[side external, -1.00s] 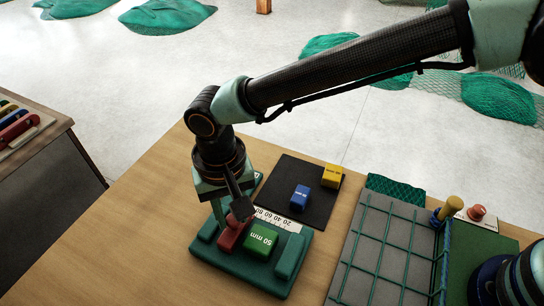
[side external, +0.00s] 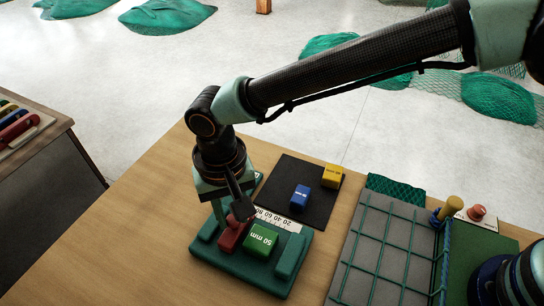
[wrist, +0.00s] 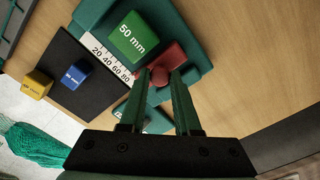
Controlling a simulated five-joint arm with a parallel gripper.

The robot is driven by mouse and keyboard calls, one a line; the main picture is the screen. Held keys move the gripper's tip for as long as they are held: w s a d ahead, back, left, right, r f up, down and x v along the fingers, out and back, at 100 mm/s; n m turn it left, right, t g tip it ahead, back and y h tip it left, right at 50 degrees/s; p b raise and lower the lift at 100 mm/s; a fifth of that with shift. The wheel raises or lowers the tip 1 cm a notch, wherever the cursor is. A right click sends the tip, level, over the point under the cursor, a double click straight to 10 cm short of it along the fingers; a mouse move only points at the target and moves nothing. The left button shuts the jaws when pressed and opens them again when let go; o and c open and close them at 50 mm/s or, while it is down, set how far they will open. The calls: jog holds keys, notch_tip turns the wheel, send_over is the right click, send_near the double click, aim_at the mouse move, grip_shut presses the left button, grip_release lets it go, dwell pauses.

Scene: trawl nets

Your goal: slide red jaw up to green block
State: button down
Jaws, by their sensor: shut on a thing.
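The red jaw (side external: 231,236) sits on the dark green vise-like base (side external: 240,274), beside the green block (side external: 261,240) marked 50 mm. In the wrist view the red jaw (wrist: 174,54) has a round red knob (wrist: 160,76), and the green block (wrist: 133,38) lies up and left of it. A narrow strip of base seems to show between jaw and block; I cannot tell if they touch. My gripper (wrist: 160,78) is shut on the knob, one finger on each side. In the side view my gripper (side external: 241,210) partly hides the jaw.
A white scale strip (side external: 279,219) runs along the base. A black mat (side external: 269,191) holds a blue block (side external: 300,196) and a yellow block (side external: 332,176). A grey netted panel (side external: 365,255) lies to the right. Bare wood lies left of the base.

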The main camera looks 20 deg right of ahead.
jog(key=shift+s+d+r, duration=0.1)
jog(key=shift+s+d, duration=1)
jog(key=shift+d, duration=0.05)
jog(key=c, duration=0.6)
grip_release()
notch_tip(320, 180, up, 12)
